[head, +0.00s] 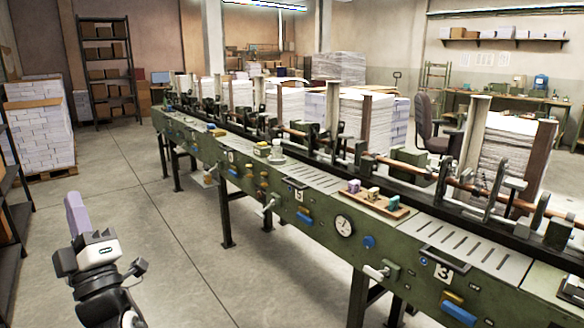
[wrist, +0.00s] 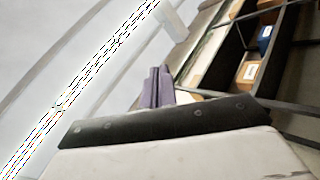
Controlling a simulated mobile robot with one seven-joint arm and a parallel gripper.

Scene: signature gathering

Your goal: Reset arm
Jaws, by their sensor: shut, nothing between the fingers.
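My gripper (head: 76,213) is at the lower left in the head view, raised over the open floor and clear of the machine. Its purple fingers point up and lie together, with nothing held. In the wrist view the purple fingers (wrist: 158,88) also show side by side, beyond the dark edge of the gripper body. The lower part of my arm is cut off by the bottom of the head view.
A long green gathering machine (head: 320,212) runs from the back left to the front right. A wooden tray (head: 374,203) with small coloured items sits on it. Paper stacks (head: 38,128) and a dark shelf (head: 107,70) stand at left. The concrete floor (head: 160,230) between is clear.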

